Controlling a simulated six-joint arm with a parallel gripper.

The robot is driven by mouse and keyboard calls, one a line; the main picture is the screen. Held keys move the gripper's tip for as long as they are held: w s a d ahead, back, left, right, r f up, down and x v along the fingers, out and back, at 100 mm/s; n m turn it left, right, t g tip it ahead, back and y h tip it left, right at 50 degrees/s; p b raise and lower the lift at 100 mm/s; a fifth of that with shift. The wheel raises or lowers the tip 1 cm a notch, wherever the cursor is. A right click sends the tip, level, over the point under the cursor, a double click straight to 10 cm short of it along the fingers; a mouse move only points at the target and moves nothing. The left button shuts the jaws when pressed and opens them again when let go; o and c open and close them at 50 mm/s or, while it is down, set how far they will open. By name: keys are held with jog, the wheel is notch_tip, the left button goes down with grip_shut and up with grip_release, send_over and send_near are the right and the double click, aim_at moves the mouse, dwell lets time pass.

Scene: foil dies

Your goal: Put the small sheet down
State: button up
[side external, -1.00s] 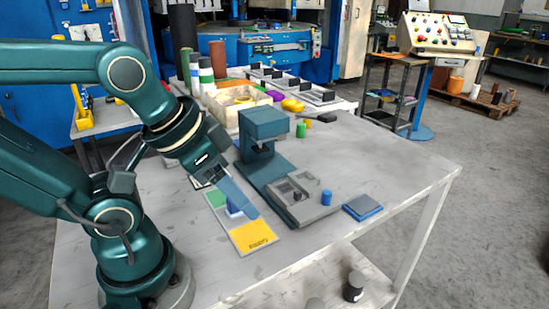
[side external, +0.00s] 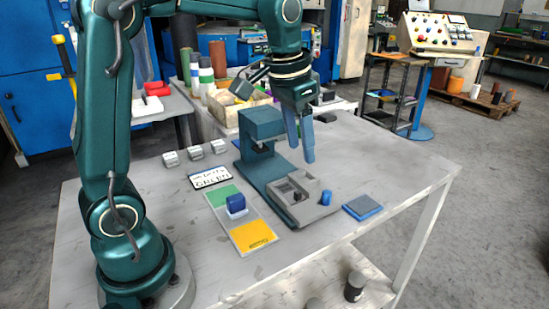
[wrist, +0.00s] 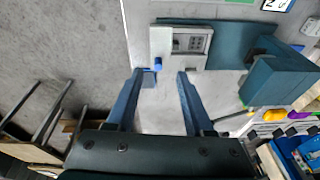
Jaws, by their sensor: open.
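My gripper (side external: 300,150) is open, its two blue fingers pointing down above the table, beyond the grey tray of the fixture. The wrist view shows its fingers (wrist: 157,76) apart with nothing between them. A strip with green, pale and yellow fields (side external: 253,236) lies flat on the table. A blue block with a white base (side external: 236,204) stands on its middle. A white card reading GREEN (side external: 210,178) lies beyond the strip. I cannot tell which piece is the small sheet.
The teal press (side external: 262,125) stands near the gripper; its grey tray (side external: 318,208) has a blue peg (side external: 326,197) at its side. A blue-edged pad (side external: 362,208) lies right. Several small grey blocks (side external: 195,153) stand behind the card. The table's front is clear.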

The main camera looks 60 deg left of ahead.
jog(key=g, duration=0.2)
send_near(298, 191)
notch_tip(298, 191, down, 4)
jog(key=shift+w+n+g, duration=0.15)
jog(key=shift+n+g, duration=0.15)
jog(key=shift+n, duration=0.1)
jog(key=shift+a+f, duration=0.1)
jog(key=shift+f, duration=2.3)
grip_shut()
